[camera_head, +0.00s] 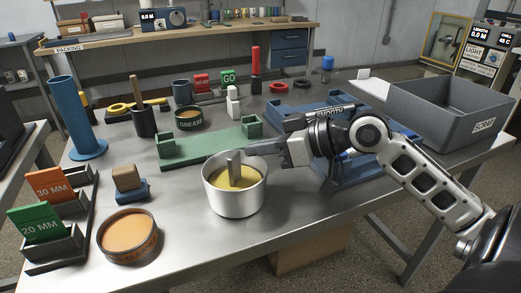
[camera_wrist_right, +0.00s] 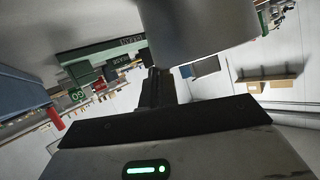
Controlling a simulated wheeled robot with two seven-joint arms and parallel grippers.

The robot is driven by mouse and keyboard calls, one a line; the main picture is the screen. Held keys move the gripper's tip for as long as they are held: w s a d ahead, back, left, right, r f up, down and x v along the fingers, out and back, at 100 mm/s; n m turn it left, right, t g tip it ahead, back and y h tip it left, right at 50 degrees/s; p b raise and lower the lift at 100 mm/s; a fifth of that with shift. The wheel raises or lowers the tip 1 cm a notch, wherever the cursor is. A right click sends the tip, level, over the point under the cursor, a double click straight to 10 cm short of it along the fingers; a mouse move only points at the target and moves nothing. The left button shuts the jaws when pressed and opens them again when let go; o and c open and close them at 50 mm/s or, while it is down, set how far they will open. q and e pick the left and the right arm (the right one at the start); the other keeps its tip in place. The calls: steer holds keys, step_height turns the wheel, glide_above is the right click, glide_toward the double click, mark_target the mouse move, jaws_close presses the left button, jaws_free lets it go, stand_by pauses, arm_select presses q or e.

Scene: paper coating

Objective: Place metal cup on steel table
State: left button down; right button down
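The metal cup (camera_head: 222,201) is a silvery, upright pot with yellow content, at or just above the middle front of the steel table (camera_head: 320,212); I cannot tell whether its base touches. A grey upright piece (camera_head: 234,168) stands inside it. My right gripper (camera_head: 258,148) reaches in from the right, its fingers close together at the cup's far rim and seemingly pinching it. In the right wrist view the cup (camera_wrist_right: 198,32) fills the top, against the dark fingers (camera_wrist_right: 155,88). The exact contact is partly hidden. My left gripper is not in view.
A green tray (camera_head: 190,150) lies behind the cup, and a blue fixture (camera_head: 365,170) is right of it, under my right arm. An orange-filled round dish (camera_head: 128,236) and a small block on a blue base (camera_head: 131,190) are left. Front table space is clear.

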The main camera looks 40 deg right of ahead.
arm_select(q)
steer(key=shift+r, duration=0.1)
arm_select(e)
steer(key=shift+f, duration=0.1)
steer(key=c, duration=2.1)
jaws_free()
steer(key=shift+f, duration=0.15)
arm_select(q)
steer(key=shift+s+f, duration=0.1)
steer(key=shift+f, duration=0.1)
arm_select(e)
steer(key=o, duration=0.4)
steer(key=shift+r, duration=0.25)
steer(key=shift+v, duration=6.05)
